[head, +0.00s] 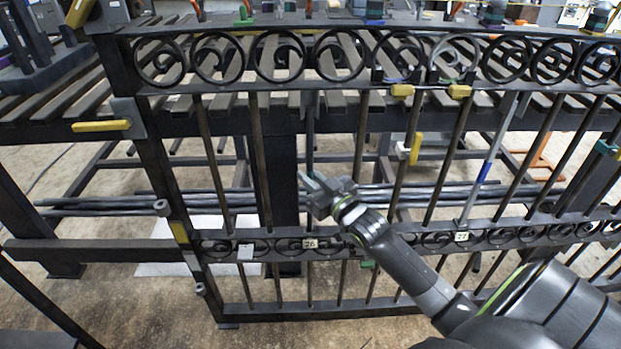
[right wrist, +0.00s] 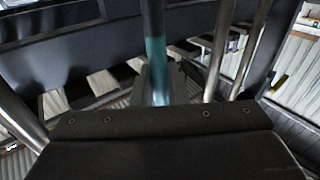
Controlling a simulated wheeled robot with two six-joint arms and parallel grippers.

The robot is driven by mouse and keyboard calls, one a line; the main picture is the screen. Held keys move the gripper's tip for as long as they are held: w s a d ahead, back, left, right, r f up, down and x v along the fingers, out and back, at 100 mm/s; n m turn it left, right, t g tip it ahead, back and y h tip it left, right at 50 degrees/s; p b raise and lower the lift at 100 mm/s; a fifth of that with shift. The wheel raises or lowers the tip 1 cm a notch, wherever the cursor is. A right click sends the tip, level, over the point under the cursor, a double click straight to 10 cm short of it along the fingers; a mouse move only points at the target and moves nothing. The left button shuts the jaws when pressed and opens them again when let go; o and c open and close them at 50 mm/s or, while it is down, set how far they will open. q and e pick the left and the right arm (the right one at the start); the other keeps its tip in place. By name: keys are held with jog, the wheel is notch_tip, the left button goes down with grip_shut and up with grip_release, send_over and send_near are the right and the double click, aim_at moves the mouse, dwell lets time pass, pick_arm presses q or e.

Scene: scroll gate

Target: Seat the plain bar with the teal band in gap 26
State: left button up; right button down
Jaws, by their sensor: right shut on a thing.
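The plain bar (head: 310,130) stands about upright in the gate above the tag 26 (head: 310,244). Its teal band (right wrist: 156,62) shows in the right wrist view, close in front of my gripper. My right gripper (head: 311,184) is shut on this bar, between the upper scroll rail (head: 290,88) and the lower scroll rail (head: 345,241). The bar's top runs up to the upper rail. I cannot tell whether either end sits in its socket. My left gripper is not in view.
Dark gate bars stand on both sides of the held bar. A silver bar with a blue band (head: 486,170) leans above tag 27 (head: 461,237). Yellow clamps (head: 402,90) sit under the upper rail. A slatted bench (head: 60,105) stands behind the gate.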

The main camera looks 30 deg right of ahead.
jog(key=shift+w+d+g, duration=0.3)
jog(key=shift+w+d, duration=0.15)
jog(key=shift+w, duration=0.2)
dwell(0.9)
jog(key=c, duration=1.3)
grip_release()
jog(key=shift+w+f, duration=0.1)
jog(key=shift+f, duration=0.05)
jog(key=shift+c, duration=0.2)
